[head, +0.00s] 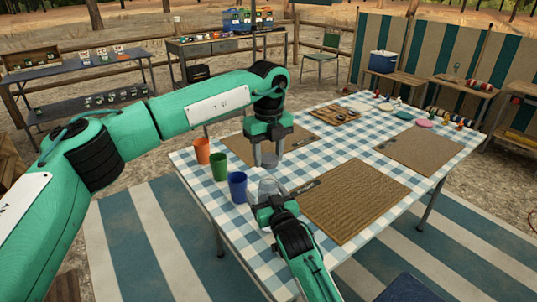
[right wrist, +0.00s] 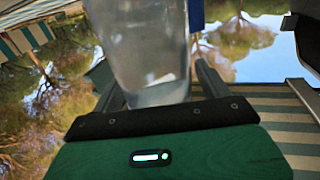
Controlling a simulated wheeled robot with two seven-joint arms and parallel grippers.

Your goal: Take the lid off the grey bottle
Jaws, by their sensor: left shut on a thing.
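My left gripper (head: 268,150) points down over the near left part of the table and is shut on a small grey piece, which looks like the lid (head: 268,159). The grey bottle (head: 265,187) is pale and see-through and stands just below it, at my right gripper (head: 264,199). The bottle (right wrist: 148,50) fills the middle of the right wrist view, between the two fingers of my right gripper (right wrist: 158,88), which look closed on its sides. The lid seems apart from the bottle, but the small gap is hard to judge.
Woven placemats (head: 355,198) lie on the checked table (head: 300,160). A wooden cutlery tray (head: 335,116) and plates are farther back.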

